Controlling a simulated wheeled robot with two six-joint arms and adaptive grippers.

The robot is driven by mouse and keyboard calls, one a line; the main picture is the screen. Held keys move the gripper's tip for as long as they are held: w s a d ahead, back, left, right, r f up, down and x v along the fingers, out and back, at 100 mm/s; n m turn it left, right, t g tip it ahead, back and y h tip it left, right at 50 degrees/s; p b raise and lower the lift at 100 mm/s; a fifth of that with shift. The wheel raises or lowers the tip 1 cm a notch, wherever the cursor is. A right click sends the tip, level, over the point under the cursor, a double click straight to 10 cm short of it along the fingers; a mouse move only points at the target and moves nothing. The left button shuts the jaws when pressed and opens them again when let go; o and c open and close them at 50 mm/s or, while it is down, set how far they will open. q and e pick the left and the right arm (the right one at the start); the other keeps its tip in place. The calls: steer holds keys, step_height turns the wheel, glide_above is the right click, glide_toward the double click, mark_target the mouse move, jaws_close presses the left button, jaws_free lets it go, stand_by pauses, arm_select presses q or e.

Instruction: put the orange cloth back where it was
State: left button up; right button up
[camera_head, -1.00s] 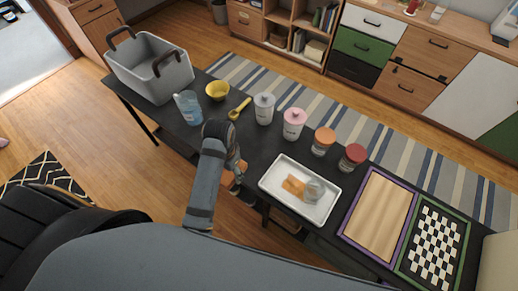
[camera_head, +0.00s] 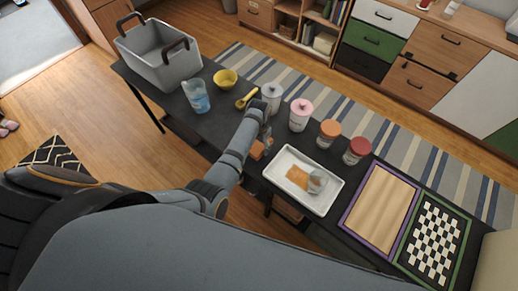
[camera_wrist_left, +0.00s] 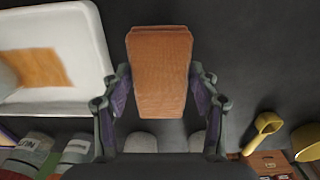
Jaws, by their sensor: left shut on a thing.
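The orange cloth, a thick folded oblong (camera_wrist_left: 160,75), is held between the fingers of my left gripper (camera_head: 264,137). In the head view the cloth (camera_head: 257,150) shows just below the gripper, partly hidden by it. My left gripper is shut on it over the dark table (camera_head: 222,125), left of the white tray (camera_head: 322,207). The tray holds a flat orange patch (camera_head: 297,178) and a tipped clear glass (camera_head: 318,182). I cannot tell whether that patch is cloth or a spill. My right gripper is not in view.
A white canister (camera_head: 272,92), a pink one (camera_head: 300,115), an orange-lidded jar (camera_head: 327,134) and a red-lidded jar (camera_head: 357,151) stand behind the gripper and tray. A yellow scoop (camera_head: 246,98), yellow bowl (camera_head: 225,79), blue cup (camera_head: 196,97) and grey basket (camera_head: 165,60) are left.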

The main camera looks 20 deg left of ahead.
mark_target(259, 146)
arm_select(q)
step_height(259, 146, down, 3)
steer(key=shift+w+r, duration=0.1)
steer(key=shift+f, duration=0.2)
steer(key=shift+f, duration=0.1)
steer(key=o, duration=1.1)
steer(key=shift+r, duration=0.25)
step_height(259, 146, up, 12)
steer(key=p, duration=1.2)
steer(key=shift+f, duration=0.1)
